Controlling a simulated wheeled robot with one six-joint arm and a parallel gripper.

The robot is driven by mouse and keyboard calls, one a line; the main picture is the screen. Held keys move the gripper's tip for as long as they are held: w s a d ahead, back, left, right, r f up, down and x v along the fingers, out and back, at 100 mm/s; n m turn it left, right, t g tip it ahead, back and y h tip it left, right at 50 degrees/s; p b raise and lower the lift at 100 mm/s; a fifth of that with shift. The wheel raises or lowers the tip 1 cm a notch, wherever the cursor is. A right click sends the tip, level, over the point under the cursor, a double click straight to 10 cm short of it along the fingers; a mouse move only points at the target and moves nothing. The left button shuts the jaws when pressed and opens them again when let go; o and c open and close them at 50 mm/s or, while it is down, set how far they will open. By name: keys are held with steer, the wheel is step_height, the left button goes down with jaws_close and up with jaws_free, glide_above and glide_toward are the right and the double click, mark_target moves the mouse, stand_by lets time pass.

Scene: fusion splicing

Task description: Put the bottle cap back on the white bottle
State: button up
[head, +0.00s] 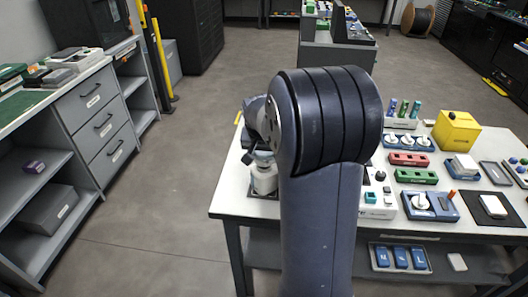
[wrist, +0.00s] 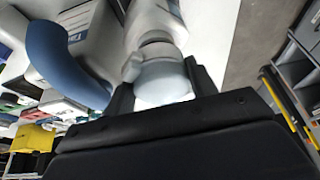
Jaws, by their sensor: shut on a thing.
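The white bottle (head: 264,180) stands upright on a dark patch at the left end of the white table. My gripper (head: 252,160) is partly hidden behind my own arm and sits right at the bottle's top. In the wrist view my gripper (wrist: 160,90) has its two dark fingers on either side of a pale, rounded thing (wrist: 164,84), which looks like the bottle cap. The gripper is shut on it. The cap's lower part is hidden by the gripper body. I cannot tell whether the cap touches or sits on the bottle's neck.
The table (head: 232,198) holds several racks and devices to the right, with a red rack (head: 408,159), a green rack (head: 415,176) and a yellow box (head: 456,131). My arm hides the table's middle. A drawer cabinet (head: 95,125) stands at the left, with clear floor between.

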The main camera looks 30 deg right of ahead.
steer(key=shift+f, duration=0.2)
stand_by(0.3)
steer(key=shift+f+b, duration=0.4)
steer(key=shift+b, duration=0.05)
steer(key=shift+f+b, duration=0.6)
steer(key=shift+f, duration=0.15)
stand_by(1.2)
steer(key=o, duration=1)
steer(key=shift+r+p, duration=2.3)
steer(key=shift+r, duration=0.8)
steer(key=shift+f, duration=0.1)
